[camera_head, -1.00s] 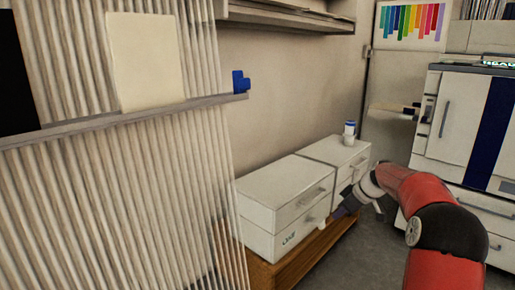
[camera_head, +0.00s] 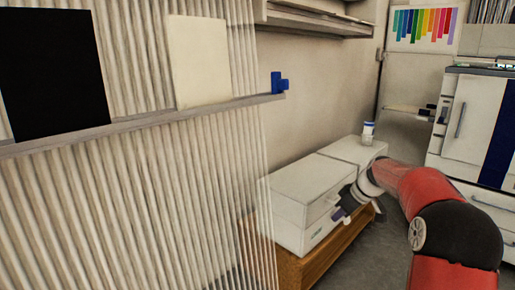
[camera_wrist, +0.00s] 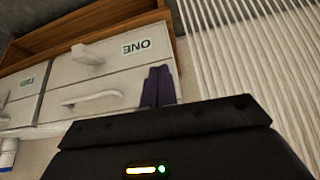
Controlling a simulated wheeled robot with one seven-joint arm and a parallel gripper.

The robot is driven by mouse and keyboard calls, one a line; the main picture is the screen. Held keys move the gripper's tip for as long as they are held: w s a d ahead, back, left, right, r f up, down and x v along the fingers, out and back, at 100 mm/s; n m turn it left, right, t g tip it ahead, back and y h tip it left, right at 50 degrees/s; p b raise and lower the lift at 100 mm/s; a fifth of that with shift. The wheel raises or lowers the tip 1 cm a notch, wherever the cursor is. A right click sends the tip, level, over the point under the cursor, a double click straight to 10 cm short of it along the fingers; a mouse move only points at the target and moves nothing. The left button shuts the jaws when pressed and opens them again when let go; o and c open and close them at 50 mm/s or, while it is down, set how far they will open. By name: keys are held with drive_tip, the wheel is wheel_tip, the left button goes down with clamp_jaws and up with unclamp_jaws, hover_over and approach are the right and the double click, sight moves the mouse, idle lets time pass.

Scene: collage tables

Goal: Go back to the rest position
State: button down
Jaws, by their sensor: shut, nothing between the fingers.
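My red and black arm enters from the lower right in the head view. My gripper (camera_head: 342,213) is in front of the near white drawer unit (camera_head: 300,195), overlapping its right side in the picture. In the wrist view the purple fingers of my gripper (camera_wrist: 158,86) are together with nothing between them. Behind them are white drawer fronts, one labelled "ONE" (camera_wrist: 125,50) and shown upside down. I cannot tell the gap between the fingertips and the drawers. The drawers look closed.
The drawer units stand on a wooden bench (camera_head: 312,264). A white bottle with a blue cap (camera_head: 368,133) stands on the far unit. A ribbed partition (camera_head: 150,200) with a ledge, black and cream panels, and a blue piece (camera_head: 279,82) fills the left.

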drive_tip(key=s+a+r+m+h, duration=0.1)
drive_tip(key=s+a+r, duration=0.2)
drive_tip(key=s, duration=0.4)
drive_tip(key=s+a+r+m+h, duration=0.1)
drive_tip(key=s+a+r+m, duration=0.15)
drive_tip(key=s, duration=0.45)
drive_tip(key=s+a+r+m+h, duration=0.1)
drive_tip(key=s+a+r, duration=0.2)
drive_tip(key=s, duration=0.4)
drive_tip(key=s+f+m+t+h, duration=0.1)
drive_tip(key=s+f+m, duration=0.15)
drive_tip(key=s, duration=0.65)
drive_tip(key=s+f+m, duration=0.2)
drive_tip(key=s+f, duration=0.1)
drive_tip(key=s, duration=0.6)
wheel_tip(320, 180, up, 12)
drive_tip(key=p, duration=1.2)
drive_tip(key=shift+a+r, duration=0.25)
drive_tip(key=shift+a, duration=0.2)
